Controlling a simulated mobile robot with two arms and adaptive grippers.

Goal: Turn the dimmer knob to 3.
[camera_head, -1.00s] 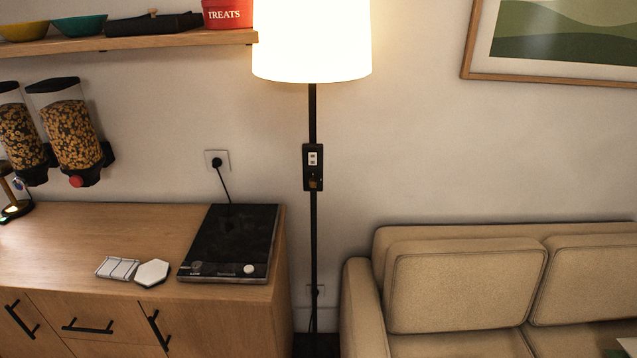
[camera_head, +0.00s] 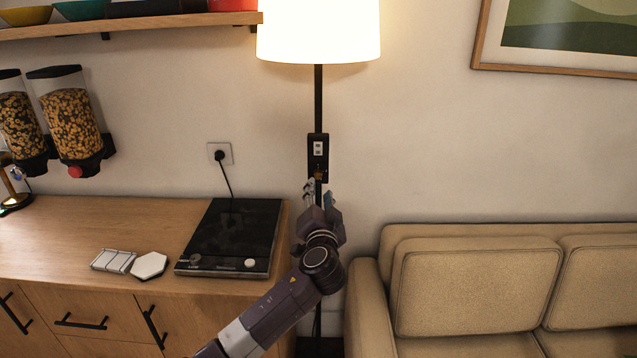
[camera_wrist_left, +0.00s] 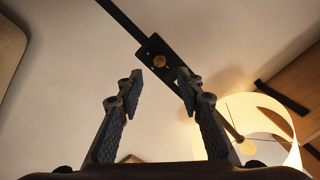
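The dimmer box (camera_head: 318,147) is a small black plate on the black pole of the floor lamp, with a light switch panel in its upper part. The round brass dimmer knob (camera_wrist_left: 160,62) sits on the box in the left wrist view; its setting is too small to read. In the head view the knob's area is small and dark, just above the fingertips. My left gripper (camera_head: 319,190) is raised in front of the pole, just below the knob. In the wrist view the fingers (camera_wrist_left: 162,82) are apart and empty, with the knob beyond the gap between their tips. My right gripper is out of view.
The lit white lampshade (camera_head: 318,32) hangs above the box. A wooden cabinet (camera_head: 75,235) with a black hob (camera_head: 232,232) stands at left. A beige sofa (camera_head: 475,285) stands at right. The wall beside the pole is clear.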

